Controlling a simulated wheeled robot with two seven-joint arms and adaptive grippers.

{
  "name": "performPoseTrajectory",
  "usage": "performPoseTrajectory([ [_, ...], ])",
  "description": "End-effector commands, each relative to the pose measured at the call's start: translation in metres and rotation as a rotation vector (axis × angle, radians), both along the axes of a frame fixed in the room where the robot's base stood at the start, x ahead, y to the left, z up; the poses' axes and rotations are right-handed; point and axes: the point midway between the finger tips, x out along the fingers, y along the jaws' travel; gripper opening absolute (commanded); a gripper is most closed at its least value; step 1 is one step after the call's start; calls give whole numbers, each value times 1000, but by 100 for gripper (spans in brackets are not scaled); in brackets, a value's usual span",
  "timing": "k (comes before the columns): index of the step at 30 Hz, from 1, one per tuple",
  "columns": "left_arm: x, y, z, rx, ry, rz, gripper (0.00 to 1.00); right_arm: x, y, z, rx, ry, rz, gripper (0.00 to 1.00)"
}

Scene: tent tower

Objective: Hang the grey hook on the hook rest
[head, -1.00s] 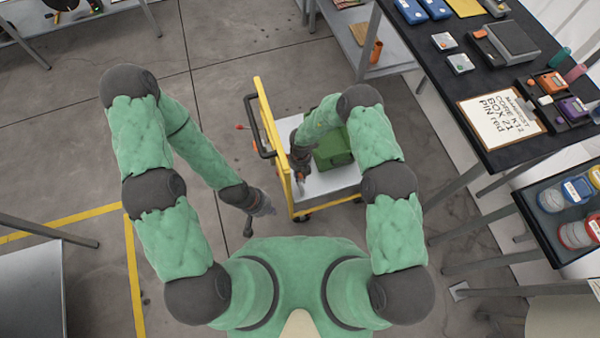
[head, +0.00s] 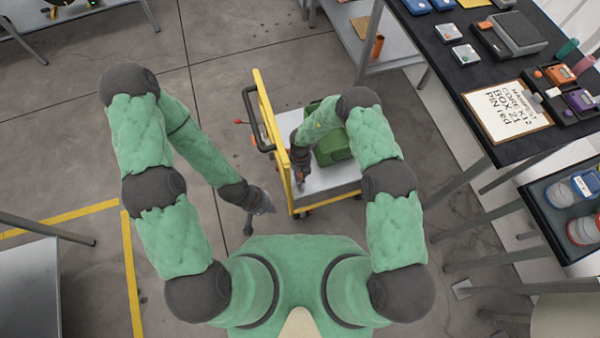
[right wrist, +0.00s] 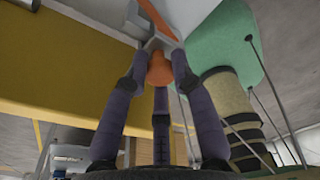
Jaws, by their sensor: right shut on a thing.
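My right gripper (head: 299,186) is beside the yellow frame (head: 272,125) of a cart. In the right wrist view its purple fingers (right wrist: 160,85) are closed around an orange, rounded piece (right wrist: 160,70) joined to a small grey part (right wrist: 158,45). I cannot tell whether this is the grey hook. My left gripper (head: 264,206) hangs in front of the cart's near left corner, apart from the frame. Its fingers are too small and dark to tell open from shut. I cannot make out the hook rest for certain.
The cart carries a green box (head: 332,147) on its grey deck (head: 330,180). A dark handle (head: 258,130) sticks out on its left. A black table (head: 470,85) with a clipboard (head: 507,112) stands at the right.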

Motion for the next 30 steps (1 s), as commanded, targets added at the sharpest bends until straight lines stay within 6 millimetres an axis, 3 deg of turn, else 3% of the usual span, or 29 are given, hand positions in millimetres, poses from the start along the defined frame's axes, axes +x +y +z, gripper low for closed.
performPoseTrajectory([
  [30,0,0,-4,0,0,0,0,0,0,-5,0,0,0,0],
])
